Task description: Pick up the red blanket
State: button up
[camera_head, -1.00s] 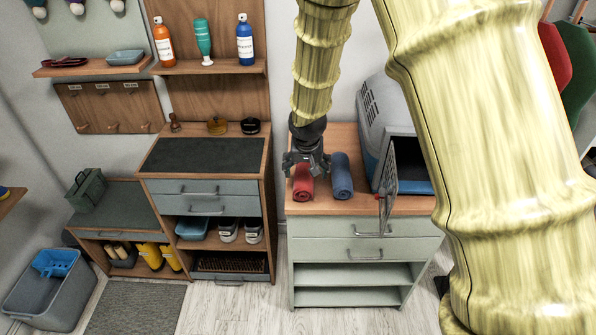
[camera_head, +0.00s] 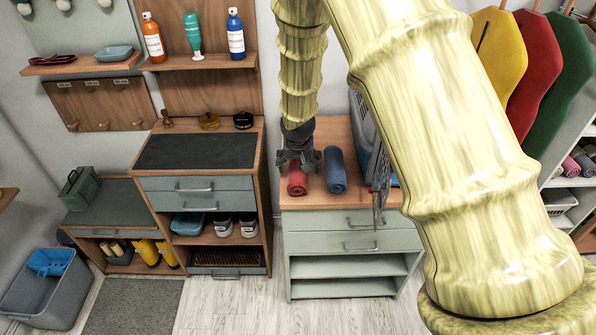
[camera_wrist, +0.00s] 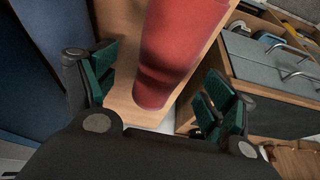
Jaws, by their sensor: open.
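The red blanket (camera_head: 297,181) is a rolled bundle lying on the wooden top of the pale green cabinet, left of a rolled blue blanket (camera_head: 336,170). My gripper (camera_head: 297,164) is over the far part of the red roll in the head view and hides that part. In the wrist view, the red blanket (camera_wrist: 174,50) runs from the top edge to the middle of the picture. My gripper (camera_wrist: 158,100) is open there, with one green-padded finger on each side of the roll's near end. Both fingers look apart from the cloth.
The pale green cabinet (camera_head: 345,242) also carries a grey-blue pet carrier (camera_head: 362,130) with an open door (camera_head: 380,185) at the right, partly hidden by my arm. A taller wooden cabinet (camera_head: 200,220) stands to the left. Coloured garments (camera_head: 535,65) hang at the right.

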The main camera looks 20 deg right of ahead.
aim_at(298, 167)
jog(key=x, duration=0.1)
jog(key=p+x, duration=0.1)
jog(key=shift+a+f, duration=0.2)
jog(key=shift+f, duration=0.1)
jog(key=shift+x, duration=0.85)
jog(key=c, duration=1.1)
